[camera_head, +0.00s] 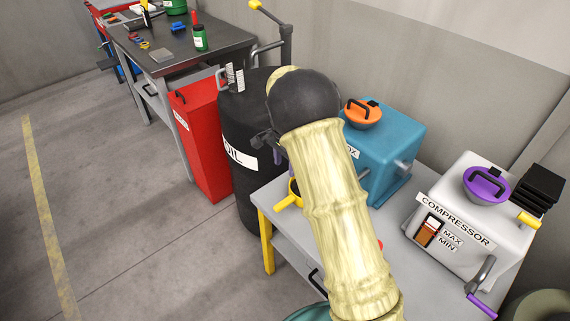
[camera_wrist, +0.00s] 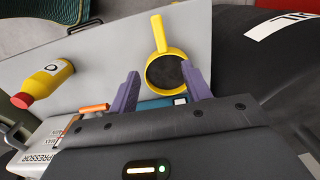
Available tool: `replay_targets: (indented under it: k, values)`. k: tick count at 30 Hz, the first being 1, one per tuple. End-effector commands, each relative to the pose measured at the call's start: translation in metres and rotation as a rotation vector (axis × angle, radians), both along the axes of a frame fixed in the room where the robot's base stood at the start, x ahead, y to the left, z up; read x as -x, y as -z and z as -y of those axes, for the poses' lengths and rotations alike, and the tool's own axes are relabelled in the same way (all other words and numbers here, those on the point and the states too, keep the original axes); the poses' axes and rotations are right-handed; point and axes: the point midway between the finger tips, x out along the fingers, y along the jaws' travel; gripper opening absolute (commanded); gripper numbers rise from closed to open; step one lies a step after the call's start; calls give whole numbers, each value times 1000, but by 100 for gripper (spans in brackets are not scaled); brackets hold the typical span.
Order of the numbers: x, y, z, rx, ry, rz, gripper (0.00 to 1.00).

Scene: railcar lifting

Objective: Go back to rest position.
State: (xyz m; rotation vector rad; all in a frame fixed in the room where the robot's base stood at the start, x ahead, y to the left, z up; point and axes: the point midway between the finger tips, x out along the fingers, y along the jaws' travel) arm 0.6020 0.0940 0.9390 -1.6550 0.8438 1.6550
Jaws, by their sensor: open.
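My gripper (camera_wrist: 160,68) is open in the wrist view, its two purple fingers apart with nothing held between them. A yellow round vessel with a handle (camera_wrist: 159,32) and a dark inside lies beyond the fingertips on the grey table (camera_wrist: 215,35). Whether the fingers touch it I cannot tell. In the head view my arm reaches over the table (camera_head: 287,227) and hides most of my gripper. Part of the yellow vessel (camera_head: 286,203) shows left of my arm.
A black oil barrel (camera_head: 240,120) stands close left of the table, beside a red bin (camera_head: 200,140). A blue box with an orange cap (camera_head: 392,140) and the white compressor (camera_head: 465,215) stand right of my arm. A yellow bottle (camera_wrist: 48,80) lies or stands on the table. The left floor is clear.

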Motion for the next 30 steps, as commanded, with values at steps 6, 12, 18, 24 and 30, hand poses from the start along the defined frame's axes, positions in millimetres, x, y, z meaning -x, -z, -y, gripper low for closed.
replay_targets:
  k: [6,12,18,24,30]
  values:
    - [0,0,0,0,-1,0,49]
    - [13,-15,13,-7,-45,12,49]
    - [55,-50,41,-17,-200,53,49]
    - [109,-81,64,-8,-399,103,49]
    - [168,-105,81,25,-614,155,49]
